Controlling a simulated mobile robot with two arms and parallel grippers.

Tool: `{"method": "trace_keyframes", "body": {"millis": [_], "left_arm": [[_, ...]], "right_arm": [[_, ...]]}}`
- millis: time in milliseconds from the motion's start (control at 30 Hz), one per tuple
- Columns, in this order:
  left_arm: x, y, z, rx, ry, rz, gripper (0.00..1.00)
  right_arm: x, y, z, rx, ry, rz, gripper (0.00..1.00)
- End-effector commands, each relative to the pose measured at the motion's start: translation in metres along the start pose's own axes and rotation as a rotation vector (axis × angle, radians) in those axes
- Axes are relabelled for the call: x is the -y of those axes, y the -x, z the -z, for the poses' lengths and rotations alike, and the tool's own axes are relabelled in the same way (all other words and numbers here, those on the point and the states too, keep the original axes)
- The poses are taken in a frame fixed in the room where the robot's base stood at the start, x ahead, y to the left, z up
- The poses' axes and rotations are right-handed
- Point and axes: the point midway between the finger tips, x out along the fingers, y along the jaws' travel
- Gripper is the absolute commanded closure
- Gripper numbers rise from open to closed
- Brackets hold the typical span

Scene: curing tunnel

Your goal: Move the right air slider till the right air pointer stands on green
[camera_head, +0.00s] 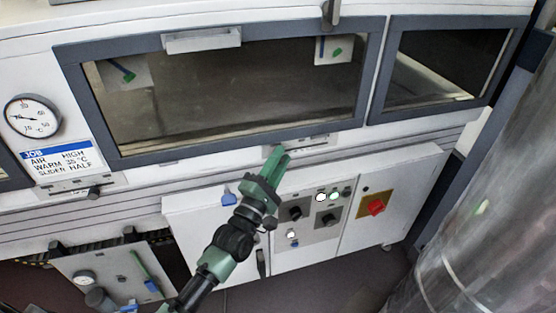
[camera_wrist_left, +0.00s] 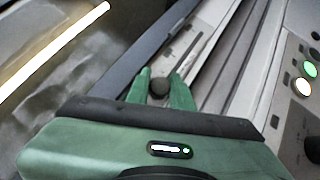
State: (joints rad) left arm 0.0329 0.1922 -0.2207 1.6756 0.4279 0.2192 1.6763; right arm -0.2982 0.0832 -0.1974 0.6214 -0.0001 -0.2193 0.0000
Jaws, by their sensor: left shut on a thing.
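The right air slider (camera_head: 311,142) is a slotted plate below the right end of the large window. Its dark round knob (camera_wrist_left: 159,86) shows in the left wrist view between the fingers of my left gripper (camera_head: 279,156), which is shut on it. In the head view the gripper hides the knob. The plate's slot (camera_wrist_left: 186,46) runs on beyond the knob. My right gripper is not in view.
A left slider knob (camera_head: 93,193) sits under the job card (camera_head: 61,162). The left card's blue pointer (camera_head: 121,69) reaches its green mark (camera_head: 129,77). A dial (camera_head: 32,117) is at far left. Below my gripper is a control panel with a red switch (camera_head: 376,207).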

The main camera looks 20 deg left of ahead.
Motion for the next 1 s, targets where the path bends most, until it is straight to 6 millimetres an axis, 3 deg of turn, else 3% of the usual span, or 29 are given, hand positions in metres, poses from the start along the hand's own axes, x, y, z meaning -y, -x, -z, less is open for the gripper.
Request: {"method": "trace_keyframes", "body": {"millis": [1000], "left_arm": [[-0.0062, -0.0018, -0.0024, 0.005, 0.002, -0.015, 1.0]], "right_arm": [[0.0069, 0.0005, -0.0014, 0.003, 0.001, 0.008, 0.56]]}}
